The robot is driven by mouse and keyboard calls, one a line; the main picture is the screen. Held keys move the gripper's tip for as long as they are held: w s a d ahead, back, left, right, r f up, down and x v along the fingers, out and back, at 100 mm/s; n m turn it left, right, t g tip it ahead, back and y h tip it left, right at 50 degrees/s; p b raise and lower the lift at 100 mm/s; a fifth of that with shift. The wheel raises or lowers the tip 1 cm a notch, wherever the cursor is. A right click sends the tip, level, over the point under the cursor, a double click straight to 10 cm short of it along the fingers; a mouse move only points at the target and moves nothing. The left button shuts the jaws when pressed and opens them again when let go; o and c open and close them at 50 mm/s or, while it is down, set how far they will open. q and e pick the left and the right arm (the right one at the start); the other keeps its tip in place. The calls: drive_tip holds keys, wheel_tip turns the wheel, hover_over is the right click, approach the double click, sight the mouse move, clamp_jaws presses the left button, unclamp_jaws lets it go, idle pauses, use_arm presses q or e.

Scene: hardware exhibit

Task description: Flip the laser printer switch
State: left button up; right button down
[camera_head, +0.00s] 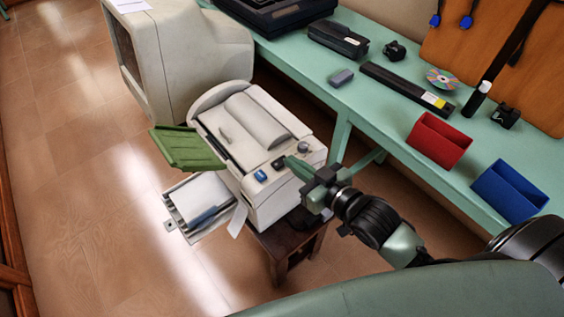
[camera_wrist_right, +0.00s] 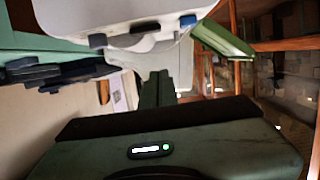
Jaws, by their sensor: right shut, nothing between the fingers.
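The white laser printer (camera_head: 287,118) stands on a small dark wooden stand. Its front panel holds a blue switch (camera_head: 261,175), a dark button (camera_head: 278,163) and a grey knob (camera_head: 304,147). My right gripper (camera_head: 291,162) is shut and empty, its green fingertips at the panel near the dark button and the knob; I cannot tell whether they touch. In the right wrist view the shut fingers (camera_wrist_right: 157,88) point toward the printer body (camera_wrist_right: 125,12), where a blue part (camera_wrist_right: 188,20) shows. My left gripper is not in view.
A green flap (camera_head: 187,148) and a paper tray (camera_head: 201,200) stick out from the printer's left side. A teal bench (camera_head: 388,122) behind carries a red bin (camera_head: 438,140), a blue bin (camera_head: 509,190) and small devices. An old monitor (camera_head: 190,50) stands behind the printer. Floor at left is clear.

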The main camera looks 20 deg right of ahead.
hover_over(282, 172)
drive_tip(key=shift+w+f, duration=0.15)
drive_tip(key=shift+f, duration=0.65)
wheel_tip(282, 172, down, 2)
drive_tip(key=shift+f, duration=0.85)
